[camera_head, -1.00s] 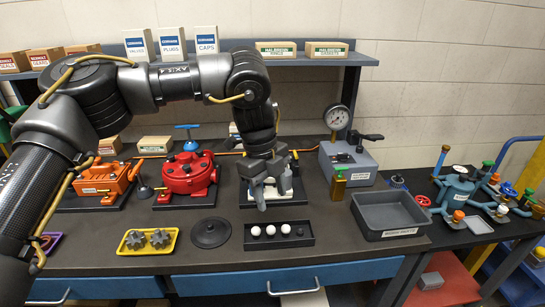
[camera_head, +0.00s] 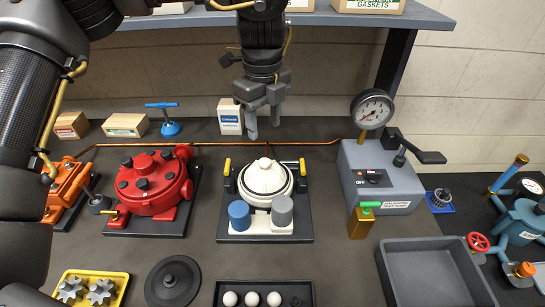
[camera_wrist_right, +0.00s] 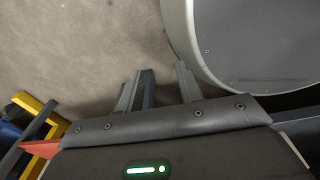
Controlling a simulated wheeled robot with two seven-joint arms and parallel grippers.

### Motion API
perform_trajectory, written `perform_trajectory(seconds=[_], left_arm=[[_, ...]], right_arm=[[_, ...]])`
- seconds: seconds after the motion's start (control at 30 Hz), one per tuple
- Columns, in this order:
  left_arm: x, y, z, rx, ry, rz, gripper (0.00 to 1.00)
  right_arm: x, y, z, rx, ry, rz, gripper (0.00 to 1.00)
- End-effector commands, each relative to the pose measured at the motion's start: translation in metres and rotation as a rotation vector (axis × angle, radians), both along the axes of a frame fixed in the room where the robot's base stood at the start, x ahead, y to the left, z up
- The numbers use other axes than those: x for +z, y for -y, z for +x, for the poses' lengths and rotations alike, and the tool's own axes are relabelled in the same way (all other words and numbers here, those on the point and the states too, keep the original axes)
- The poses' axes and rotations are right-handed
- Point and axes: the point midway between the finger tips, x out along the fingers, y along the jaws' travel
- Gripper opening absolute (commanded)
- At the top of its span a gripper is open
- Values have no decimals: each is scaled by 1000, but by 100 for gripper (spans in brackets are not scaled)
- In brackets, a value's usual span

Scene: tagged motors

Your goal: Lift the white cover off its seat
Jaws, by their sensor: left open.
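The white cover (camera_head: 266,178), a round dome with a small knob on top, sits on its seat in the white pump body (camera_head: 268,229). The body stands on a dark base plate with blue and grey cylinders at its front and yellow-tipped clamp handles on both sides. My left gripper (camera_head: 263,129) points down with its fingers apart and empty, appearing above the cover and clear of it. In the right wrist view, my right gripper (camera_wrist_right: 162,88) has its fingers apart with nothing between them, away from the cover.
A red pump (camera_head: 150,184) stands to the left. A grey gauge box (camera_head: 382,178) and an empty grey tray (camera_head: 432,270) are to the right. A dark round lid (camera_head: 172,280) and a tray of white balls (camera_head: 262,297) lie in front. A shelf (camera_head: 300,18) spans the back.

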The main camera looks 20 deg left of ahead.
Motion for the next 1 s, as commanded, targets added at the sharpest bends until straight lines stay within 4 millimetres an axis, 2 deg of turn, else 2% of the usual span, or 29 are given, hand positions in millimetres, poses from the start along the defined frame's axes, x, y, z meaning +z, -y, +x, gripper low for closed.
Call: perform_trajectory(seconds=[0.03,0.17,0.4,0.47,0.73,0.87,1.0], left_arm=[[1,0,-1,-1,2,1,50],[-5,0,1,-1,-3,2,50],[-45,0,8,-1,-12,3,50],[-53,0,9,-1,-11,2,50],[-62,0,9,1,-10,1,50],[-76,0,9,-1,-14,2,50],[-98,1,10,0,-12,3,50]], right_arm=[[0,0,-8,0,-11,0,36],[1,1,-20,0,-28,-1,36],[7,0,-42,0,-57,-2,36],[8,0,-41,0,-55,-2,36],[11,-4,-2,-1,-2,5,36],[21,-4,-6,-1,-8,6,36],[30,-4,-21,-2,-28,4,36]])
